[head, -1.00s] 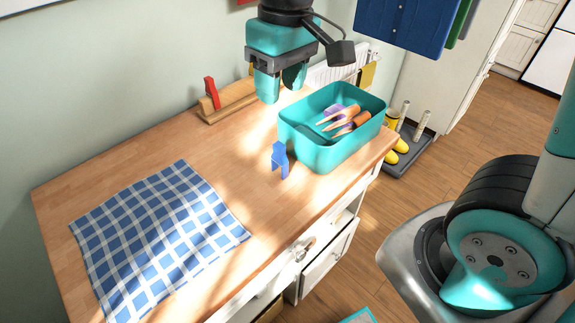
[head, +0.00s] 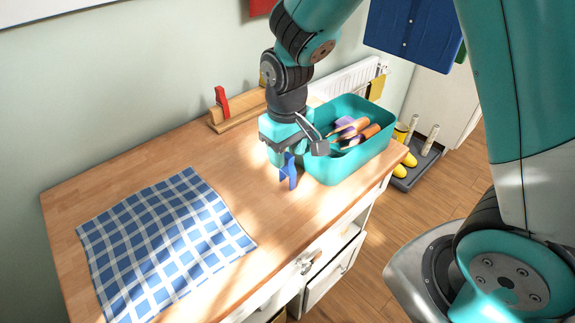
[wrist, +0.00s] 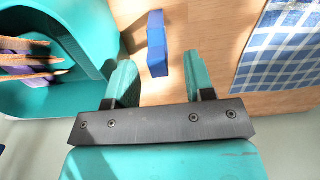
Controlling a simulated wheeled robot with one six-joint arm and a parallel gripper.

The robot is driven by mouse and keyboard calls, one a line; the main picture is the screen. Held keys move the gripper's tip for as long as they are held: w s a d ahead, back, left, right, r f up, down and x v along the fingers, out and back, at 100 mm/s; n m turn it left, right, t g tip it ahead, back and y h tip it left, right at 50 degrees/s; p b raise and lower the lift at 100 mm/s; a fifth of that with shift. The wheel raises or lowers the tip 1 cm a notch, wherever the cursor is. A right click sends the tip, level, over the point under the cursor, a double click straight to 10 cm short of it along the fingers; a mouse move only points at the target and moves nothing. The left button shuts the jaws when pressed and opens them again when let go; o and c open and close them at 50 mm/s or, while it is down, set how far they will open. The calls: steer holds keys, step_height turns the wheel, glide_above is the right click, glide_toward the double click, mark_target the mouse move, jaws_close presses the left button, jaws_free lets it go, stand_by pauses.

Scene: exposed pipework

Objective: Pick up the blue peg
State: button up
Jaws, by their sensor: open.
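The blue peg (head: 288,173) stands upright on the wooden table, close to the left side of the teal bin. My gripper (head: 279,156) is low over the table, right at the peg, and hides its upper part in the head view. In the wrist view the blue peg (wrist: 157,46) shows in the gap between the two teal fingertips of my gripper (wrist: 160,64). The fingers are apart, with space on both sides of the peg. Whether the fingertips reach past the peg's top is hard to tell.
The teal bin (head: 341,168) holds several tools with orange and wooden parts. A blue checked cloth (head: 165,245) covers the table's left part. A red peg (head: 221,101) sits on a wooden rail (head: 240,112) by the wall.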

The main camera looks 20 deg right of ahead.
mark_target(288, 171)
step_height(288, 171, down, 4)
steer(key=shift+d+f+p, duration=0.1)
steer(key=shift+p, duration=0.2)
jaws_close()
steer(key=shift+w, duration=0.1)
